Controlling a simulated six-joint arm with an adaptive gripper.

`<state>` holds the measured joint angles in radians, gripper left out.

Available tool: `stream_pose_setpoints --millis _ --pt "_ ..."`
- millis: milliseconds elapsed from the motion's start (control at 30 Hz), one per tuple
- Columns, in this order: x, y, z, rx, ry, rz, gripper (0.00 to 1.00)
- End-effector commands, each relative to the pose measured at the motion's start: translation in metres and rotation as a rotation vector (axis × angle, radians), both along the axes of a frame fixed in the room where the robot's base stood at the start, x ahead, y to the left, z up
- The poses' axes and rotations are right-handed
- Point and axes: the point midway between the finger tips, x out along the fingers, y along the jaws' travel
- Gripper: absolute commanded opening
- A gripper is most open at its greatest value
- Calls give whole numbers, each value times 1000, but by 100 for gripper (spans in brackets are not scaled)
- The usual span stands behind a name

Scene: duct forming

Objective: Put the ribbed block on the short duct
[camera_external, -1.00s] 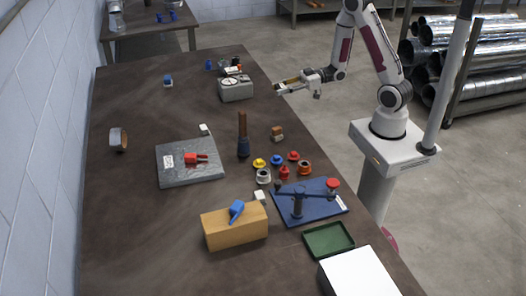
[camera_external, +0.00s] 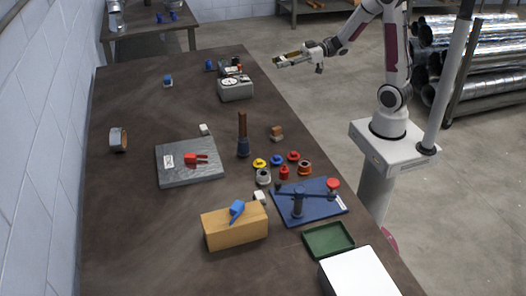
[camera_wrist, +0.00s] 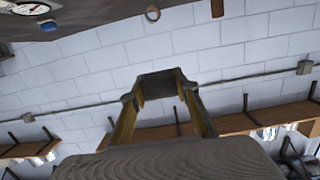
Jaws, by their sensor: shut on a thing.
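My gripper (camera_external: 280,61) is off the table's far right edge, raised and pointing left. In the wrist view its two yellowish fingers close on a small dark grey block (camera_wrist: 158,84); I cannot make out ribs on it. A short ring-shaped duct piece (camera_external: 118,139), grey with a brown face, stands on the left of the table, well apart from my gripper. A ring, perhaps the same piece, shows at the top of the wrist view (camera_wrist: 152,14).
A grey gauge box (camera_external: 236,89) stands at the table's far right edge, near my gripper. A grey slab (camera_external: 190,172), dark upright post (camera_external: 243,146), blue clamp plate (camera_external: 322,207) and wooden block (camera_external: 235,233) stand nearer. The left side of the table is mostly clear.

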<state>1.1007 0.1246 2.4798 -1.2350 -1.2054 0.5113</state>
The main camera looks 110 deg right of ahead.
Motion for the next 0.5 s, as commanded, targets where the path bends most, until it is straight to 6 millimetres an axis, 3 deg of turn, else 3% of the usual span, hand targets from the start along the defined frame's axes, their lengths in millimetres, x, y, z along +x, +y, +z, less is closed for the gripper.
stream_pose_setpoints --millis 133,500 --pt "0 0 15 -5 -2 0 2" --pt "34 25 15 -10 0 73 2"
